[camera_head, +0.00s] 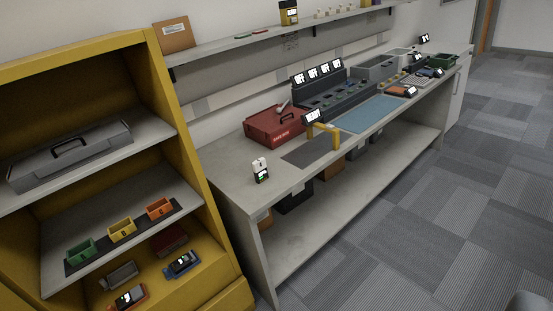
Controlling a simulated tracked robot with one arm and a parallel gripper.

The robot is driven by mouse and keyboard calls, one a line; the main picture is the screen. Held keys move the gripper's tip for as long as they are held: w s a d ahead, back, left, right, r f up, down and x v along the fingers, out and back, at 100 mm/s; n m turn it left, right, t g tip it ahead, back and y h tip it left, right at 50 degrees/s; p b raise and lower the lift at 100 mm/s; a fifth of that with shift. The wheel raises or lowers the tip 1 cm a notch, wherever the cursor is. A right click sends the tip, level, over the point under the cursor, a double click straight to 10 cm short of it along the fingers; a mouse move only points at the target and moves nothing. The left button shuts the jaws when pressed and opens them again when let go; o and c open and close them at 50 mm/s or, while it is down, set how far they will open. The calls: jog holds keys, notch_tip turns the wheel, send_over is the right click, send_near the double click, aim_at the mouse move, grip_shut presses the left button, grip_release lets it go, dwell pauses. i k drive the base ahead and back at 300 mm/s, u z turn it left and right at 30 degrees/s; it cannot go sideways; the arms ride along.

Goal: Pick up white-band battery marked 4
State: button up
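I cannot pick out a white-band battery marked 4 for sure. A small upright item (261,172), white on top and black below with a small green and white patch, stands alone near the bench's left end. Any number on it is too small to read. Several small dark items sit in the grey stepped rack (340,102) farther along the bench, too small to tell apart. My gripper is not in view.
The long grey bench (232,172) carries a red toolbox (276,126), a dark mat (307,151), a yellow bracket and a blue mat (368,114). A yellow shelf unit (192,150) with small coloured bins stands left. Open carpet (400,220) lies right.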

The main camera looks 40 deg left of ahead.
aim_at(260, 172)
jog(key=i, duration=2.95)
jog(key=u, duration=2.1)
